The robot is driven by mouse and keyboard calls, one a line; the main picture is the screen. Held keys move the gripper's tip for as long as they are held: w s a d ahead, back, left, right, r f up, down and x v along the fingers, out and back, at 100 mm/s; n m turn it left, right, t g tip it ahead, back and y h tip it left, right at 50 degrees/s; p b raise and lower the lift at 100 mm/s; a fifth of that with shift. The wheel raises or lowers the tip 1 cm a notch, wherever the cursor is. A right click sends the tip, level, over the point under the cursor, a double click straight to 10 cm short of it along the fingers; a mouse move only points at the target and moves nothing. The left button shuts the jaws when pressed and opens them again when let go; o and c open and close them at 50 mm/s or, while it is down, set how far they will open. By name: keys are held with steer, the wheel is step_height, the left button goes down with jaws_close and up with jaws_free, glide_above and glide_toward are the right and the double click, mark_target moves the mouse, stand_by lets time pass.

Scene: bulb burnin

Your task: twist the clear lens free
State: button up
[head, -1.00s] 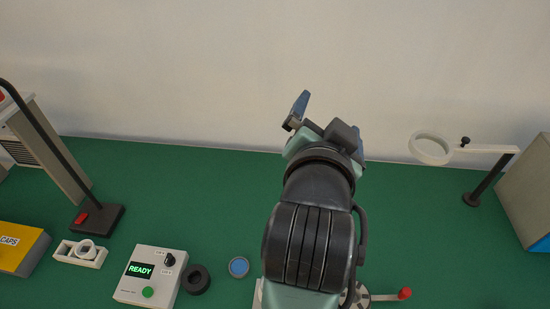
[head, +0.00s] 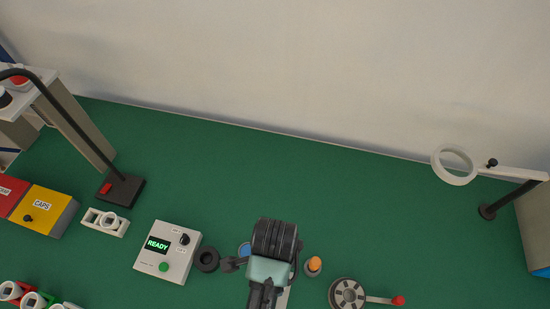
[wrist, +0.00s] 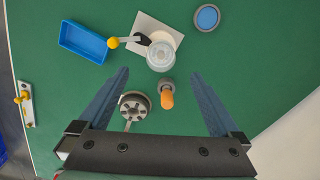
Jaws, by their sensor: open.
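In the picture the lens lies just beyond and between the fingertips; I see no contact. In the head view my arm hides the lens and the fingers.
An orange-topped peg (wrist: 167,97) and a grey disc (wrist: 133,106) show between the fingers. A blue tray (wrist: 84,42) and a blue round pad (wrist: 207,17) lie nearby. The READY box (head: 165,252) and a black ring (head: 206,259) are left of my arm.

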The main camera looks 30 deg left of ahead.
step_height(320, 180, down, 8)
steer(key=shift+r, duration=0.15)
stand_by(0.3)
steer(key=c, duration=1.4)
steer(key=shift+r+n+p, duration=0.15)
steer(key=shift+n+p, duration=0.45)
steer(key=shift+p, duration=0.05)
steer(key=shift+n+p, duration=0.35)
steer(key=shift+n, duration=0.55)
